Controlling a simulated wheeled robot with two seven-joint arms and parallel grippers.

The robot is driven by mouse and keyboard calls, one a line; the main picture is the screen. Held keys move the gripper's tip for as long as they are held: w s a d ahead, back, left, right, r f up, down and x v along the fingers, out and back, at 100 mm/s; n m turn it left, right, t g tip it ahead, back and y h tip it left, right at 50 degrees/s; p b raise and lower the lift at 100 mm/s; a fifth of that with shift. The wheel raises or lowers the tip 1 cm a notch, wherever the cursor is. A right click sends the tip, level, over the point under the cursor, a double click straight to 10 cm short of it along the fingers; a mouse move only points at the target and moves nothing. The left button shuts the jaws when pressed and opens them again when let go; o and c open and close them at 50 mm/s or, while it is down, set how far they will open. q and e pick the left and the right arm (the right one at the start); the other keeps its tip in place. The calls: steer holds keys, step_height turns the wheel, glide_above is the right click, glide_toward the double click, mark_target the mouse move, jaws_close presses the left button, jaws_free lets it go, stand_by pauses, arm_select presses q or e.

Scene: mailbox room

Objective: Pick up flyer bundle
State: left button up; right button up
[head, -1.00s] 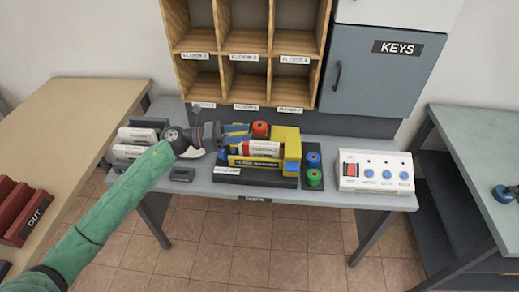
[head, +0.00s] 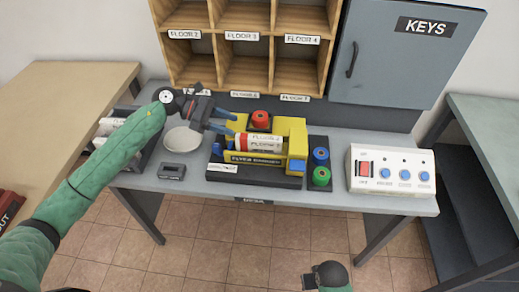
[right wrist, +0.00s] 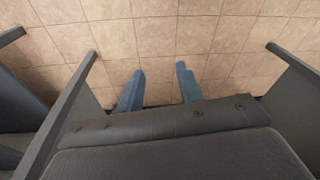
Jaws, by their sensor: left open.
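A white roll with red bands (head: 258,142), which looks like the flyer bundle, lies sideways in a yellow bench machine (head: 297,133) on a dark base. My left gripper (head: 226,122) is open, its blue fingers pointing right, just left of the roll's left end. Whether they touch it is unclear. More white rolls (head: 104,127) lie in a dark tray at the bench's left, partly hidden by my left arm. My right gripper (right wrist: 158,84) is open and empty in the right wrist view, over the tiled floor.
A white bowl (head: 183,141) and small dark device (head: 171,171) are left. A button box (head: 391,174) stands right. Wooden pigeonholes (head: 245,60) and a keys cabinet (head: 388,60) rise behind.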

mark_target(249, 140)
arm_select(q)
step_height(249, 140, down, 3)
steer(key=shift+s+r+b, duration=0.1)
steer(key=shift+b, duration=0.95)
steer(key=shift+d, duration=0.15)
arm_select(e)
steer(key=s+r, duration=0.3)
steer(key=r, duration=0.9)
arm_select(q)
steer(key=shift+p+x, duration=0.45)
steer(key=shift+x, duration=0.45)
steer(key=shift+s+d+f, duration=0.1)
steer(key=shift+d+f, duration=0.15)
steer(key=shift+d, duration=0.05)
steer(key=p+x, duration=0.1)
steer(key=x, duration=0.1)
steer(key=p+x, duration=0.2)
steer(key=x, duration=0.1)
steer(key=shift+s+a+f, duration=0.1)
steer(key=shift+s, duration=0.1)
arm_select(e)
step_height(249, 140, down, 17)
steer(key=w, duration=0.1)
steer(key=shift+w+d+r, duration=0.2)
steer(key=shift+w, duration=0.15)
arm_select(q)
jaws_close()
